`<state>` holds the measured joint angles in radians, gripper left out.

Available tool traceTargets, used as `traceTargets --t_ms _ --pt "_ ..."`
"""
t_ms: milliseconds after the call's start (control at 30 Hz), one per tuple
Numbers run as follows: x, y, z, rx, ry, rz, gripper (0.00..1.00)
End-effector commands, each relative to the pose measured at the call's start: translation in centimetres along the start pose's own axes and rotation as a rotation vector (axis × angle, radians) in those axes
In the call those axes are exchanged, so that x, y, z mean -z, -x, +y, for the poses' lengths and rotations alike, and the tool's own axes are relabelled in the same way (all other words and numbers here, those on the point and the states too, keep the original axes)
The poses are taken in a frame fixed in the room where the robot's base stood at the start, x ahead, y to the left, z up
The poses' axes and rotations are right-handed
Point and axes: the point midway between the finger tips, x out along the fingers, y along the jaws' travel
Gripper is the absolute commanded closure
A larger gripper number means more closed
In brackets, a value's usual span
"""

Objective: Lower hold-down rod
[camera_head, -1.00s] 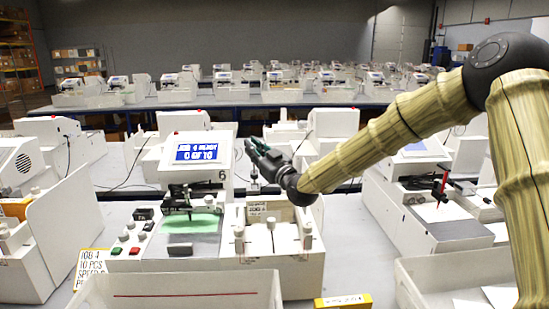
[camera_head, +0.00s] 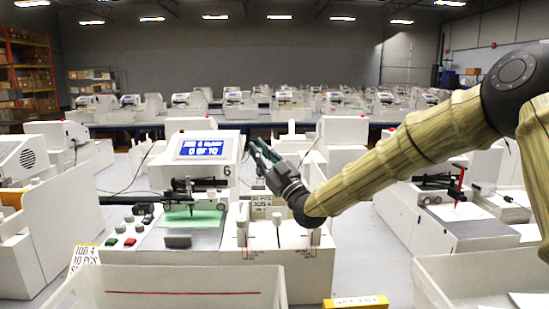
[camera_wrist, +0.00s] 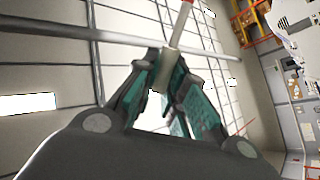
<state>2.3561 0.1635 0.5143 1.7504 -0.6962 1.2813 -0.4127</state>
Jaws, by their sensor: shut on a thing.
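The white plotter marked 6 stands left of centre in the head view; its screen (camera_head: 201,149) reads "JOB 4" and "0 OF 10". A dark bar and carriage (camera_head: 190,193) sit above a green sheet (camera_head: 192,219) on the grey bed (camera_head: 180,256). I cannot tell which part is the hold-down rod. My gripper (camera_head: 258,151) is raised to the right of the screen, apart from the bed. In the wrist view, my gripper (camera_wrist: 168,70) is shut on a slim pale pen with a red end (camera_wrist: 178,35). The pen is not clear in the head view.
A white box with several knobs (camera_head: 290,262) adjoins the plotter on the right. An open white bin (camera_head: 180,280) is in front, and a yellow label block (camera_head: 355,302) lies beside it. Another plotter with a red pen (camera_head: 459,185) is at right.

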Motion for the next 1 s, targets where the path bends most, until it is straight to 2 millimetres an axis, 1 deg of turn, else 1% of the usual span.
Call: traceTargets --t_ms 33,200,667,700,767,800,833,1000 --pt "-0.5 0.1 -0.7 0.005 0.001 0.003 1.0" --pt "-0.3 -0.2 -1.4 0.011 0.006 0.023 1.0" --pt "-0.2 -0.4 -1.7 0.013 0.008 0.03 1.0" --pt "-0.1 -0.4 -1.6 0.013 0.008 0.03 0.86" --pt "-0.1 -0.4 -1.6 0.013 0.008 0.03 0.75" --pt "-0.1 -0.4 -1.6 0.013 0.008 0.031 0.68" --pt "-0.1 -0.4 -1.6 0.013 0.008 0.031 0.65" --pt "0.0 -0.5 -1.6 0.012 0.008 0.032 0.65"
